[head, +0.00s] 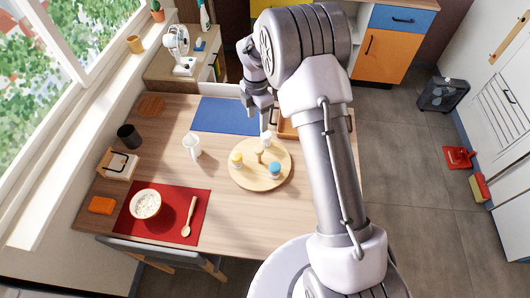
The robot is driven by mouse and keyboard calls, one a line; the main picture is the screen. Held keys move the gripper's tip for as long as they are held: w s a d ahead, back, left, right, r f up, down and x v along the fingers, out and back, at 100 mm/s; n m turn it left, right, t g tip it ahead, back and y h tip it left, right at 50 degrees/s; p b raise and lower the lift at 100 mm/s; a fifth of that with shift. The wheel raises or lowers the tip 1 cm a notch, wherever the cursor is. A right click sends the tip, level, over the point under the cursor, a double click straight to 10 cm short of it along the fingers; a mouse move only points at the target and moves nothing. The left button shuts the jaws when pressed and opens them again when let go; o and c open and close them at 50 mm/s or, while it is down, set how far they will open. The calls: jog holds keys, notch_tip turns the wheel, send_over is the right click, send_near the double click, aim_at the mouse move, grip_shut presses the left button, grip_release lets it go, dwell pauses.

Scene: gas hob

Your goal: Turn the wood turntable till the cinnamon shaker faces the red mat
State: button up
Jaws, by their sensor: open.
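The wood turntable (245,180) is a round pale disc on the table. It has a central wooden knob (258,156). Several shakers stand around it: one with a yellow top (237,160) at the left, one with a blue top (274,171) at the front right, and a whitish one (266,138) at the back. I cannot tell which is cinnamon; no labels are readable. The red mat (165,228) lies at the table's front left, left of and nearer than the turntable. My gripper (262,108) is open, above the turntable's back edge, partly hidden by my arm.
A bowl (145,204) and wooden spoon (188,216) lie on the red mat. A white mug (192,146) stands left of the turntable. A blue mat (215,115) lies behind, and an orange-brown tray (287,128) is partly hidden by my arm. The table in front of the turntable is clear.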

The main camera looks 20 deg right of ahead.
aim_at(258, 149)
notch_tip(258, 149, down, 16)
jog(key=b, duration=0.2)
jog(key=shift+a+f+b, duration=0.1)
jog(key=shift+f+b, duration=0.15)
jog(key=shift+b, duration=0.05)
jog(key=shift+c, duration=0.3)
grip_shut()
dwell(0.5)
jog(key=shift+n, duration=0.3)
